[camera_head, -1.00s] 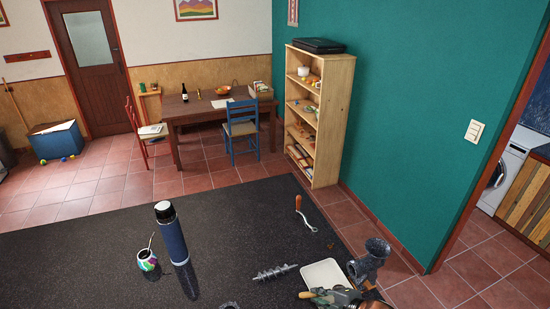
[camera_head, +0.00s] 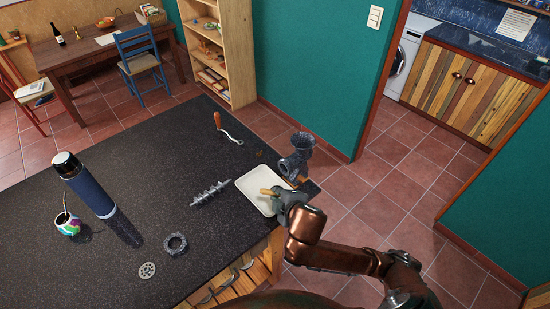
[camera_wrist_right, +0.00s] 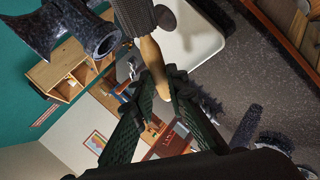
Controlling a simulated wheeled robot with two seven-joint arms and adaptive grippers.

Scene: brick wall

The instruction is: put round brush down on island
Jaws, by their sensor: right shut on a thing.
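My right gripper (camera_head: 283,197) is at the right edge of the dark speckled island (camera_head: 130,180), over the side of a white tray (camera_head: 246,183). It is shut on the round brush, whose pale wooden handle (camera_head: 268,191) sticks out to the left over the tray. In the right wrist view, the wooden handle (camera_wrist_right: 152,58) of the brush lies between the dark green finger pads (camera_wrist_right: 155,85), with a grey cylindrical head beyond it. I cannot tell whether the brush touches the tray. My left gripper is not in view.
A grey grinder body (camera_head: 297,155) stands close behind my right gripper. A crank (camera_head: 227,129), an auger (camera_head: 210,192), a ring (camera_head: 175,243) and a perforated disc (camera_head: 147,270) lie on the island. A blue flask (camera_head: 88,188) and a colourful gourd (camera_head: 67,224) stand left. The island's middle is clear.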

